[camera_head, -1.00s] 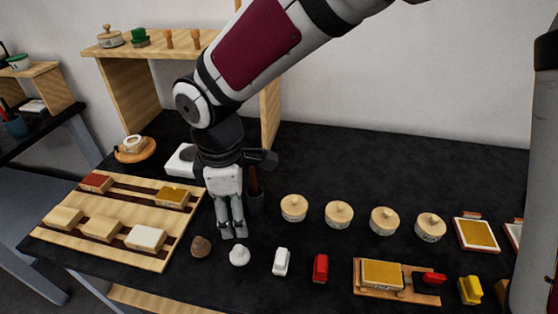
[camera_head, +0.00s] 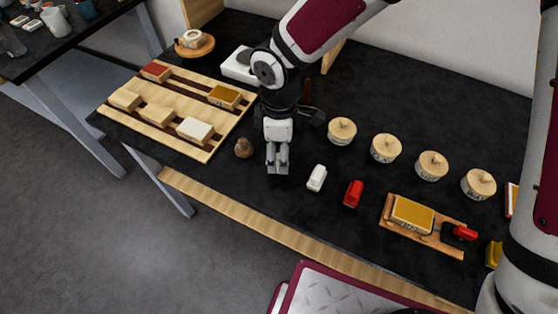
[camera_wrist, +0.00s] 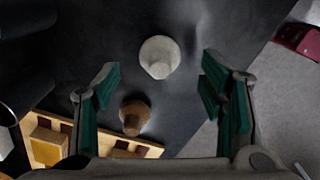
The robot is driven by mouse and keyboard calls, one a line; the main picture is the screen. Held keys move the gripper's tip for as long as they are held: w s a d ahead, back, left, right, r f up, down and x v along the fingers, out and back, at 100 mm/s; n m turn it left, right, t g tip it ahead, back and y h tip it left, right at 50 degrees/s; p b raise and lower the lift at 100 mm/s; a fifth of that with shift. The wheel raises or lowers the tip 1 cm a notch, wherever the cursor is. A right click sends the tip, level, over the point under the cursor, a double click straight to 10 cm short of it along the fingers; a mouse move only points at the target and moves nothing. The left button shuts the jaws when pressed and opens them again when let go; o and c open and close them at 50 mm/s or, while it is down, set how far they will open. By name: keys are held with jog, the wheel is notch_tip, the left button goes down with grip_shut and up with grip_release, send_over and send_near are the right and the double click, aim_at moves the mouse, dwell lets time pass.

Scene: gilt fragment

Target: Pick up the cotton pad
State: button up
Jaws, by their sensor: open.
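The cotton pad (camera_wrist: 160,57), which I take to be the pale, round-bottomed lump with a narrower knob, lies on the dark table top. In the wrist view it sits at the upper middle, between the lines of my fingers and slightly beyond their tips. My gripper (camera_wrist: 159,82) is open and empty, with green-lined fingers to either side. In the head view my gripper (camera_head: 277,168) points down over the table and hides the pad. A similar brown lump (camera_head: 243,147) stands just left of it; it also shows in the wrist view (camera_wrist: 134,116).
A wooden rack (camera_head: 176,136) with several blocks lies left. A white piece (camera_head: 316,178) and a red piece (camera_head: 353,193) stand close on the right. Several lidded round pots (camera_head: 386,148) line the back. The table's front edge is near, with floor below.

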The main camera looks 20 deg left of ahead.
jog(key=shift+f, duration=1.9)
jog(key=c, duration=1.1)
jog(key=shift+o, duration=0.2)
jog(key=shift+r, duration=0.1)
jog(key=shift+r, duration=0.65)
notch_tip(320, 180, up, 2)
jog(key=shift+r, duration=0.15)
jog(key=s+d+r+b, duration=0.1)
jog(key=s+d, duration=0.3)
jog(key=s, duration=1.1)
jog(key=shift+s+d, duration=0.15)
jog(key=shift+s, duration=0.05)
jog(key=shift+r, duration=0.1)
jog(key=shift+c, duration=0.4)
